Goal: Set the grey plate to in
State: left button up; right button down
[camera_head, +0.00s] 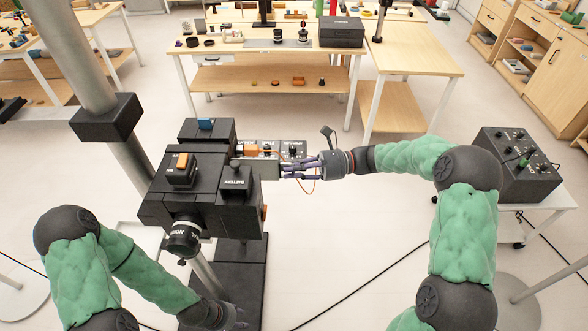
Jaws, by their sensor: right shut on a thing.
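A black device with blocky housings (160,200) stands in front of me on a column. A grey plate (268,171) sticks out at its right side, below a small panel with knobs (292,148). My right gripper (284,170) reaches in from the right, its purple fingers shut at the plate's right edge. The fingers hide part of that edge. How far the plate sits inside the device is hard to tell. My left gripper (238,316) is low at the bottom, beside the device's dark base and away from the plate. Its fingers are too dark to read.
An orange switch (182,161), a blue switch (205,123) and a round black knob (183,238) sit on the device. A black control box (515,160) stands on a cart at the right. Workbenches (270,80) are at the back. Cables cross the open floor.

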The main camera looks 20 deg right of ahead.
jog(key=w+a+p, duration=0.1)
jog(key=a, duration=0.2)
jog(key=w+a+p, duration=0.1)
jog(key=a, duration=0.3)
jog(key=w+a+p, duration=0.1)
jog(key=a, duration=0.2)
jog(key=shift+a, duration=0.15)
jog(key=c, duration=1.2)
grip_release()
send_near(264, 168)
jog(key=shift+w+a+f, duration=0.15)
jog(key=shift+w+a, duration=0.15)
jog(key=shift+a, duration=0.15)
